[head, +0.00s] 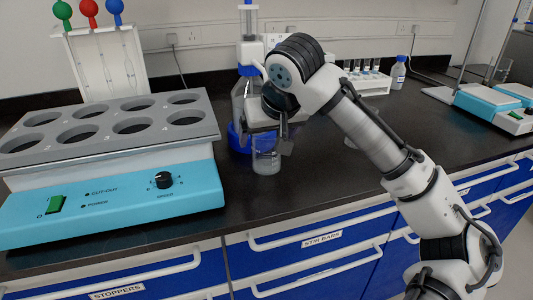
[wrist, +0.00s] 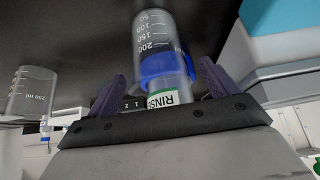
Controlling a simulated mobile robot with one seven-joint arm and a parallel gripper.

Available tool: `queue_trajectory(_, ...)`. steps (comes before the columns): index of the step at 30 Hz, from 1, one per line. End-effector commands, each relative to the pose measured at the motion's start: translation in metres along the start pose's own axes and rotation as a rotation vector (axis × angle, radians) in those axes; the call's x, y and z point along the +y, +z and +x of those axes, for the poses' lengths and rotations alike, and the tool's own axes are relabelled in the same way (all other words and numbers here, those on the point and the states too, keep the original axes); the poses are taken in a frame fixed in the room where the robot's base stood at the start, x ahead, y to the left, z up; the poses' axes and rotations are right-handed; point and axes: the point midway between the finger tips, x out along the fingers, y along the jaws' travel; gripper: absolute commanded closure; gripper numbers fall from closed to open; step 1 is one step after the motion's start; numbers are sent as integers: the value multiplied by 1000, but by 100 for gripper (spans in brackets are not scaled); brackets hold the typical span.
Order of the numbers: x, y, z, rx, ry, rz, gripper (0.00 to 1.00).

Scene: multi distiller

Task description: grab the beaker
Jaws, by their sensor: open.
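The beaker (head: 266,157) is clear glass with marks and stands upright on the dark bench in the head view. My gripper (head: 285,142) is close to it, just above and to its right, partly overlapping it in the picture. In the wrist view, my gripper (wrist: 163,85) is open, its two dark fingers apart. A clear graduated vessel (wrist: 155,30), likely the beaker, shows between and beyond them, with no visible grip. A blue band and a "RINSE" label (wrist: 166,98) overlap it in line. I cannot tell their depth.
A tall bottle (head: 238,100) with blue parts stands close behind the beaker. A teal heating unit (head: 115,205) with round wells is at left. Another marked glass vessel (wrist: 32,92) shows in the wrist view. A tube rack (head: 368,82) stands at the back.

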Motion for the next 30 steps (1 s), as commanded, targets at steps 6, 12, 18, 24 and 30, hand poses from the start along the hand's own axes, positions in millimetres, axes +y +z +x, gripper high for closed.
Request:
queue_trajectory(6, 0, 1, 27, 0, 1, 1, 14)
queue_trajectory(12, 0, 0, 30, 1, 0, 0, 14)
queue_trajectory(18, 0, 0, 29, 1, 1, 0, 32)
queue_trajectory(24, 0, 0, 29, 1, 0, 0, 58)
queue_trajectory(30, 0, 0, 29, 1, 1, 0, 68)
